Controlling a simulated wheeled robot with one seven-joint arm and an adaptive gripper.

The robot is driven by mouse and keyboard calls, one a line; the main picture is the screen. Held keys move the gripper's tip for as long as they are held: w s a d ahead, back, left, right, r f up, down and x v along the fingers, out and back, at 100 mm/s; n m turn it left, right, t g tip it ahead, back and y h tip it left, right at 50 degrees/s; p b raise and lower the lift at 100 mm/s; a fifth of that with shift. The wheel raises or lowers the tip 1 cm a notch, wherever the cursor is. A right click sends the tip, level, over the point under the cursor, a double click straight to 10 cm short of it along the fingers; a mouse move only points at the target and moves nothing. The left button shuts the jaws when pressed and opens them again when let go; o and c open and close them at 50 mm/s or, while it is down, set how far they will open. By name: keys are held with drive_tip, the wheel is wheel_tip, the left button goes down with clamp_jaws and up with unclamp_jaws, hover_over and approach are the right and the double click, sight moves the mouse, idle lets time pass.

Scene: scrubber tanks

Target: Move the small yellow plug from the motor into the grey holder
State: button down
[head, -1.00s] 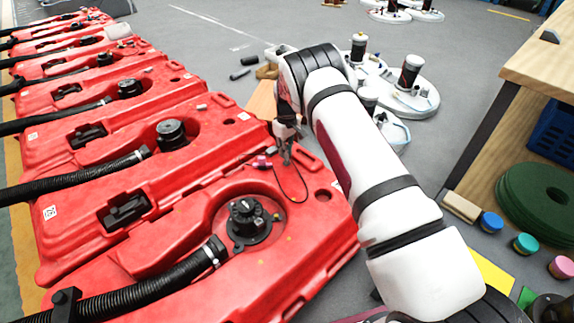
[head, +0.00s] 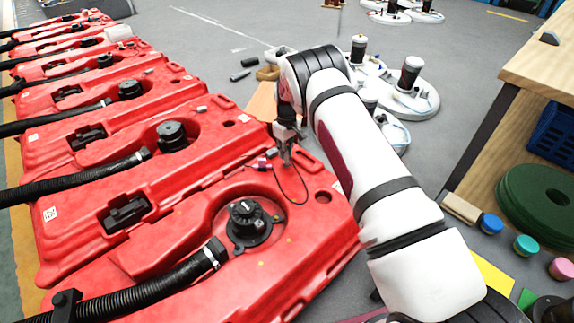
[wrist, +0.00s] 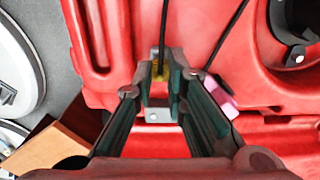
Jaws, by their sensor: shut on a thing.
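A thin black cable runs up from the plug. A light grey piece with a round mark (wrist: 159,115) shows between the fingers; I cannot tell whether it is the grey holder. In the head view my gripper (head: 286,155) hangs over the near right part of a red tank (head: 165,235), and the plug is hidden or too small to make out. A pink connector (wrist: 220,98) lies right of the fingers. I cannot clearly identify the motor.
A black cap (head: 248,220) and a ribbed black hose (head: 150,285) sit on the near tank. More red tanks stand in a row behind it. White round bases (head: 425,95) stand on the floor beyond my arm. A wooden bench (head: 545,65) stands at right.

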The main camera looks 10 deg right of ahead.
drive_tip(key=shift+f, duration=0.2)
drive_tip(key=shift+f+b, duration=0.3)
drive_tip(key=shift+f, duration=0.05)
drive_tip(key=shift+f, duration=0.35)
drive_tip(key=shift+f, duration=0.1)
drive_tip(key=c, duration=1.1)
unclamp_jaws()
drive_tip(key=shift+r+p, duration=2.25)
drive_tip(key=shift+r, duration=2.1)
